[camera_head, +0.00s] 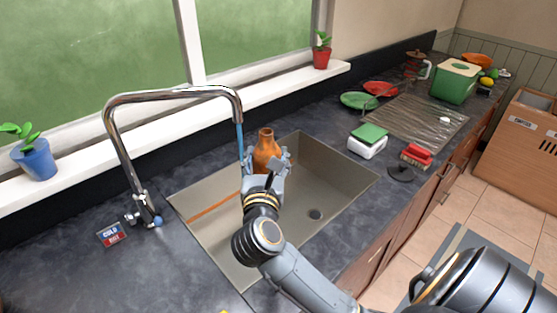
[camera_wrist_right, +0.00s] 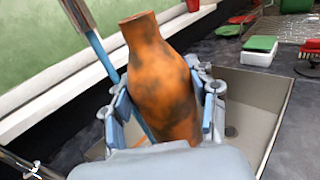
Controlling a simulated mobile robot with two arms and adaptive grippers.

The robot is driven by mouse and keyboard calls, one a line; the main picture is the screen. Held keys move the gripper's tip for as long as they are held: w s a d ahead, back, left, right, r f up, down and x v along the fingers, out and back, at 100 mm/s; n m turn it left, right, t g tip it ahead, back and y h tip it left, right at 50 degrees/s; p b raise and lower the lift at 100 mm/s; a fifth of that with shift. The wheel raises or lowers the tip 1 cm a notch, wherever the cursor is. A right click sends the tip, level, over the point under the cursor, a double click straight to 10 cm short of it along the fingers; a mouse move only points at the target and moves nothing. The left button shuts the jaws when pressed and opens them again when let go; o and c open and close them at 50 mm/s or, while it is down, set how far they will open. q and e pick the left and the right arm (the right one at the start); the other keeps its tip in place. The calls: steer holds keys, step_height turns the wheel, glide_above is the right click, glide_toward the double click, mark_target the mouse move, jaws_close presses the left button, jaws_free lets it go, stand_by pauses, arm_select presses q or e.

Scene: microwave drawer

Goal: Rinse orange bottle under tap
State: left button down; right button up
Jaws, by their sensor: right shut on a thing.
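The orange bottle (camera_head: 266,150), with dark smudges on its surface, is upright above the sink (camera_head: 345,183). My right gripper (camera_head: 265,168) is shut on it. In the right wrist view the bottle (camera_wrist_right: 162,75) stands between the two fingers, leaning slightly. The chrome tap (camera_head: 175,95) arches over the sink from the left. A blue water stream (camera_head: 240,140) comes down from its spout, just left of the bottle; in the right wrist view the stream (camera_wrist_right: 102,55) passes beside or behind the bottle. I cannot tell whether it touches the bottle. My left gripper is not in view.
An orange-brown strip (camera_head: 213,208) lies across the sink's left part. A white box with a green top (camera_head: 368,141), a red brush (camera_head: 416,154), plates and a green bin (camera_head: 455,82) stand to the right. A cold/hot label (camera_head: 111,235) lies left of the tap. The front-left counter is mostly clear.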

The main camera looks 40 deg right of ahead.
steer(key=shift+w+a+f+b, duration=0.15)
steer(key=shift+w+a, duration=0.2)
steer(key=shift+w, duration=0.45)
steer(key=shift+w+a+f+b, duration=0.2)
steer(key=shift+w+a, duration=0.2)
steer(key=shift+w, duration=0.35)
steer(key=shift+w+a+f+b, duration=0.15)
steer(key=shift+w+a, duration=0.2)
steer(key=shift+w, duration=0.45)
steer(key=shift+w+d, duration=0.1)
steer(key=shift+d, duration=0.1)
steer(key=shift+w+d, duration=0.15)
steer(key=shift+d, duration=0.2)
steer(key=shift+a, duration=0.15)
steer(key=shift+s+a, duration=0.25)
steer(key=shift+a, duration=0.2)
steer(key=shift+d, duration=0.15)
